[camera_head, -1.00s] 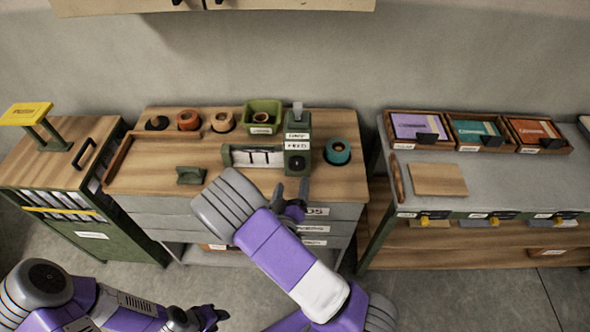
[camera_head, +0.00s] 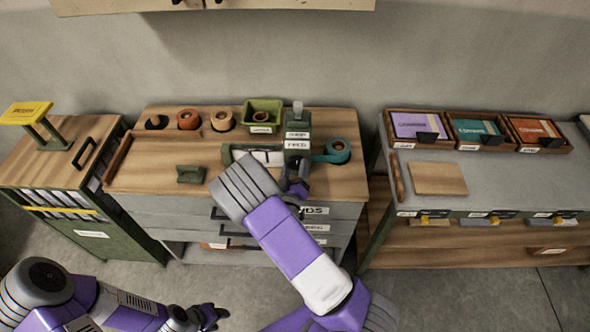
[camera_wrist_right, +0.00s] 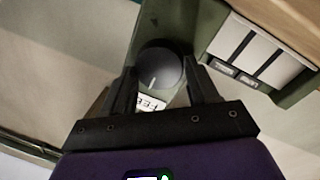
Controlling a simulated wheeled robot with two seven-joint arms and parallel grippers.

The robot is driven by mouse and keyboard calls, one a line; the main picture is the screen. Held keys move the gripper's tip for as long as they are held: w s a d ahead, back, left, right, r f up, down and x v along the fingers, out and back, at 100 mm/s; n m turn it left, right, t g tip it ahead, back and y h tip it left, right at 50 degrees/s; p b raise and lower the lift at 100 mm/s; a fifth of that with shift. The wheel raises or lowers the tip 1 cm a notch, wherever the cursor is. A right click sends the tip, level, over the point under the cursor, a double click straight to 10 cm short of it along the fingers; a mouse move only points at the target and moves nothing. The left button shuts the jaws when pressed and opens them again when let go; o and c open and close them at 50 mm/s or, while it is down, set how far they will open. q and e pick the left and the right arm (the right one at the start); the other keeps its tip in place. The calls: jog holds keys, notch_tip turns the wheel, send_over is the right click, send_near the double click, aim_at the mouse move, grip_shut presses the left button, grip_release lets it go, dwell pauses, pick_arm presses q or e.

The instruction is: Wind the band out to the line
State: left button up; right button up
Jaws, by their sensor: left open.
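A green feeder block (camera_head: 298,143) with white labels stands on the wooden cabinet top. A teal band (camera_head: 322,158) spans from its right side to the teal roll (camera_head: 338,150). A low channel with white panels (camera_head: 262,157) extends left from the block, partly behind my arm; I cannot make out the line or the band's end there. My right gripper (camera_head: 297,188) is at the block's front. In the wrist view a dark round knob (camera_wrist_right: 160,70) with a pale mark sits between its fingers; contact is unclear. My left gripper (camera_head: 214,316) is low, open and empty, away from the cabinet.
Orange (camera_head: 188,119) and tan (camera_head: 222,120) rolls and a green bin (camera_head: 262,115) stand along the back. A small green holder (camera_head: 190,174) is at the front. A side table (camera_head: 440,178) with card trays stands right. The cabinet top's left middle is clear.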

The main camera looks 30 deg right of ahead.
jog(key=c, duration=0.4)
